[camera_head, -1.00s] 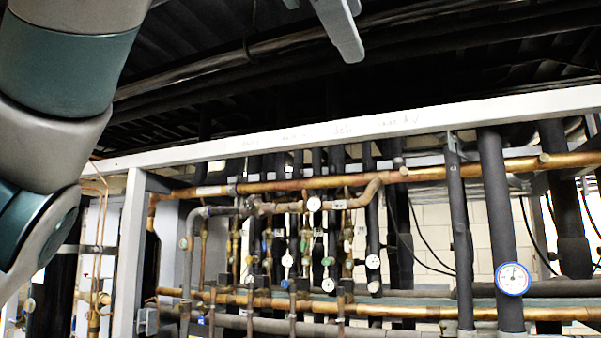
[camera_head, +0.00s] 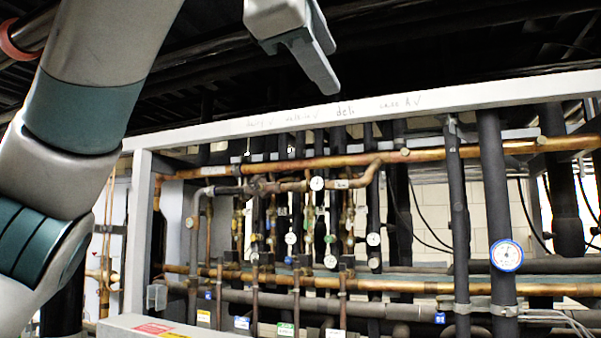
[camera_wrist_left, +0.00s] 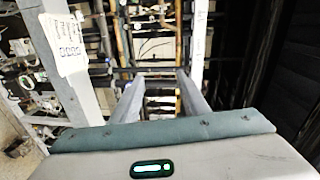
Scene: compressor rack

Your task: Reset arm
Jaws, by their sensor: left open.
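My left arm (camera_head: 85,110) comes in large from the left in the head view. My left gripper (camera_head: 320,62) hangs at the top middle, in front of the dark ceiling and above the rack's grey top beam in the picture. In the left wrist view its two fingers (camera_wrist_left: 161,88) stand apart with nothing held between them, so it is open and empty. Pipes of the rack show beyond the fingers. My right gripper is not in view.
The compressor rack has a grey top beam (camera_head: 350,110), copper pipes (camera_head: 330,162) and dark vertical pipes. A blue-rimmed gauge (camera_head: 507,255) sits at the right. A white label sheet (camera_wrist_left: 65,45) is on a grey post in the wrist view.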

